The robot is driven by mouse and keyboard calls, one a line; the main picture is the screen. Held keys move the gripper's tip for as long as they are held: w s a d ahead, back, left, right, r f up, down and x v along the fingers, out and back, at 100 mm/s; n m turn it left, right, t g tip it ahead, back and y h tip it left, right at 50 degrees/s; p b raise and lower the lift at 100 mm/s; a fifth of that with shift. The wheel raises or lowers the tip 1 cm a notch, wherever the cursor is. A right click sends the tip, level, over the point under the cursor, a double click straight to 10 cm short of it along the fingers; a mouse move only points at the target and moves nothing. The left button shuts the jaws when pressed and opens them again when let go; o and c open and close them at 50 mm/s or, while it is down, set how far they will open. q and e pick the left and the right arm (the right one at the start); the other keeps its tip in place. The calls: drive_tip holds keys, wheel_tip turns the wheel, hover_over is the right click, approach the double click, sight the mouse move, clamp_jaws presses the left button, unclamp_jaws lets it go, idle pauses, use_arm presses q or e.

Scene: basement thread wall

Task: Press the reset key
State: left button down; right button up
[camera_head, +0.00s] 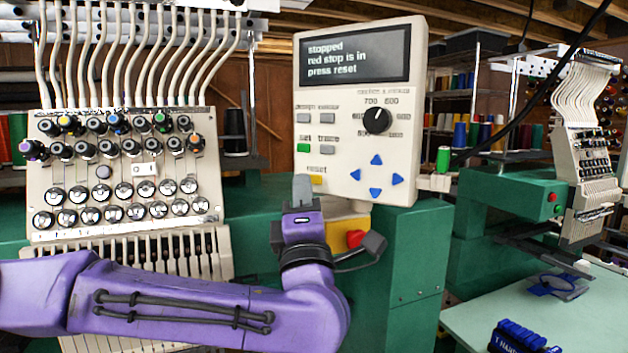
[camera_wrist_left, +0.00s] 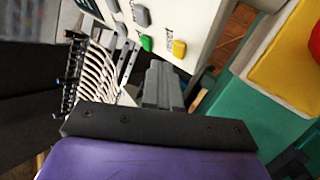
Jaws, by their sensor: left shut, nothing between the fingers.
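The control panel (camera_head: 430,60) is a cream box whose screen (camera_head: 354,54) reads "stopped, red stop is in, press reset". The reset key (camera_head: 317,180) is a small yellow key at the panel's lower left, under the word "reset". It also shows in the left wrist view (camera_wrist_left: 179,48), close beyond the fingertips. My left gripper (camera_head: 302,186) is shut and empty, fingers pointing up, just left of and slightly below the reset key in the head view. In the left wrist view its grey fingers (camera_wrist_left: 160,78) appear apart from the key. My right gripper is out of view.
A green key (camera_head: 303,148) and grey keys sit above the reset key. A dial (camera_head: 377,120) and blue arrow keys (camera_head: 376,160) are to the right. A red stop button (camera_head: 355,238) on a yellow box is below, near my wrist. The threaded needle head (camera_head: 120,165) stands left.

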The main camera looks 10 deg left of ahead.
use_arm(q)
drive_tip(key=shift+w, duration=0.15)
drive_tip(key=shift+w+d, duration=0.15)
drive_tip(key=shift+w, duration=0.15)
drive_tip(key=shift+w, duration=0.4)
idle(0.7)
drive_tip(key=shift+s, duration=0.1)
drive_tip(key=shift+s+b, duration=0.75)
